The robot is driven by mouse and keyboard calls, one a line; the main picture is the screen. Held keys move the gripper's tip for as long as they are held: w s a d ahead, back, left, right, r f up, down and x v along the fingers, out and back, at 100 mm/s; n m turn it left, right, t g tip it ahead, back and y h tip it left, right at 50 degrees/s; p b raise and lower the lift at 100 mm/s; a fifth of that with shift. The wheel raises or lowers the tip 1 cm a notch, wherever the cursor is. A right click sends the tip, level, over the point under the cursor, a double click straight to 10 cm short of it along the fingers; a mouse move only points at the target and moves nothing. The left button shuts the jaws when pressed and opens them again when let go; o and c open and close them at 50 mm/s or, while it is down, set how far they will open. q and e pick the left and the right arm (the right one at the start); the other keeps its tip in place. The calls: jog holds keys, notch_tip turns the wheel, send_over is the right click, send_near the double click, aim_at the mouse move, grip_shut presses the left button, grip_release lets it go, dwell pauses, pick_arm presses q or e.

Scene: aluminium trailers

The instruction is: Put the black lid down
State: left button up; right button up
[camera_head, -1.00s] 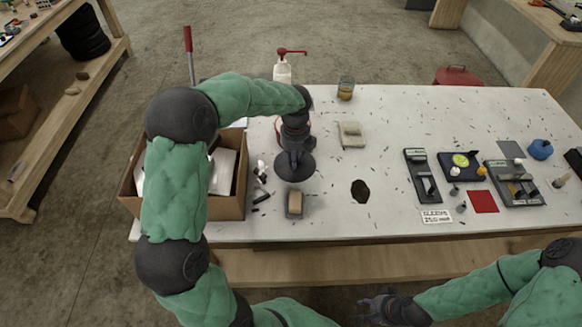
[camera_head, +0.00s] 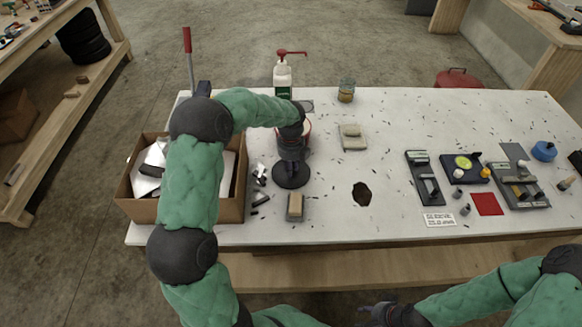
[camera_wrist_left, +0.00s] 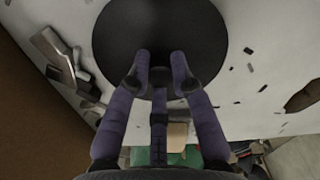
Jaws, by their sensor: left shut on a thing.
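The black lid (camera_head: 291,176) is a flat dark disc over the left part of the white table, between the cardboard box and the dark stain. My left gripper (camera_head: 291,156) points down and is shut on the lid at its middle. In the left wrist view the lid (camera_wrist_left: 160,25) fills the top centre, with the fingers (camera_wrist_left: 160,72) closed at its knob. Whether the lid touches the tabletop or hangs just above it I cannot tell. My right gripper (camera_head: 378,313) is low in the head view, off the table's front edge; its fingers are unclear.
A wooden-backed brush (camera_head: 296,206) lies just in front of the lid. Small dark pieces (camera_head: 259,190) lie to its left, beside the cardboard box (camera_head: 228,208). A red-rimmed container (camera_head: 306,127) is partly hidden behind my left gripper.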

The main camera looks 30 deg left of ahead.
pick_arm(q)
jog(key=shift+f, duration=0.2)
jog(key=o, duration=0.9)
jog(key=shift+r, duration=0.1)
notch_tip(320, 180, up, 12)
jog(key=p, duration=0.3)
jog(key=shift+r, duration=0.15)
